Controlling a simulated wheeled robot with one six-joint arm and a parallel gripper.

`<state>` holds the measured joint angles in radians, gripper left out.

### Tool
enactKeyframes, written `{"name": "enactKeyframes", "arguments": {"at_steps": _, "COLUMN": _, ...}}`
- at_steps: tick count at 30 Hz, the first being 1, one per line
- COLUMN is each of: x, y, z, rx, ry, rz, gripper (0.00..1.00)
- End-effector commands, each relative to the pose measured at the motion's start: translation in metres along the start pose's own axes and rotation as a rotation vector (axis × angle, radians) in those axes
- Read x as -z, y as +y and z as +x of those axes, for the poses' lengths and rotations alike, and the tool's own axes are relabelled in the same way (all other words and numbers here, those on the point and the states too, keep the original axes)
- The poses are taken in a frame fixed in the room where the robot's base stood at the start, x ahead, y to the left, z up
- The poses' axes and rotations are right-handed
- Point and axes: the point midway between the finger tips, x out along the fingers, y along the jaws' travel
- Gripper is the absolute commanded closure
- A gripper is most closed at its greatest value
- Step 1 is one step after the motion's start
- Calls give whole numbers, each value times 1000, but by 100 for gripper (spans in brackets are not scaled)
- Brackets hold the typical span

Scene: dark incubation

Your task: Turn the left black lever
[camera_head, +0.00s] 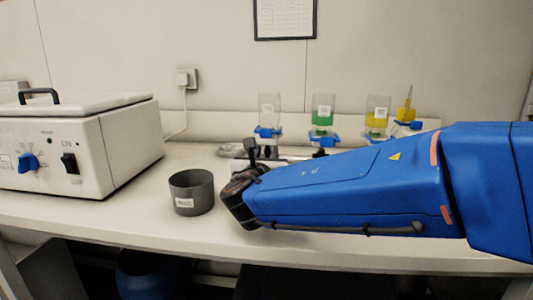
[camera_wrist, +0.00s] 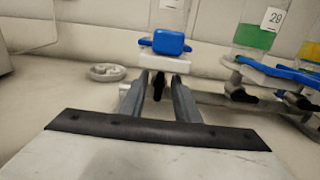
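The left black lever (camera_wrist: 158,88) shows in the wrist view, below a white block with a blue clamp (camera_wrist: 170,42). My gripper (camera_wrist: 158,76) has its two grey fingers apart, one on each side of this lever. A gap seems to show between the lever and each finger, so the gripper looks open around it; I cannot tell if either touches. In the head view, my gripper (camera_head: 262,152) is at the bench's middle and the left lever cannot be made out behind it. A second black lever (camera_wrist: 240,94) lies to the right in the wrist view.
Clear, green and yellow cylinders (camera_head: 269,108) (camera_head: 323,110) (camera_head: 377,112) stand in a row behind my arm. A dark grey cup (camera_head: 191,193) stands left of my gripper. A white machine (camera_head: 110,135) with a blue knob is at the far left. The front bench strip is clear.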

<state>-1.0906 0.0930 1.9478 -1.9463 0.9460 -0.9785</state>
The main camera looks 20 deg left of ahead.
Motion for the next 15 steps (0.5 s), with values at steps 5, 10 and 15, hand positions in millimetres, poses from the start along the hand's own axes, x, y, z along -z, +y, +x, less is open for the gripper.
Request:
{"name": "enactKeyframes", "arguments": {"at_steps": 5, "x": 0, "y": 0, "z": 5, "rx": -1, "ry": 1, "rz": 0, "gripper": 71}}
{"name": "enactKeyframes", "arguments": {"at_steps": 10, "x": 0, "y": 0, "z": 5, "rx": -1, "ry": 0, "rz": 0, "gripper": 71}}
{"name": "enactKeyframes", "arguments": {"at_steps": 15, "x": 0, "y": 0, "z": 5, "rx": -1, "ry": 0, "rz": 0, "gripper": 100}}
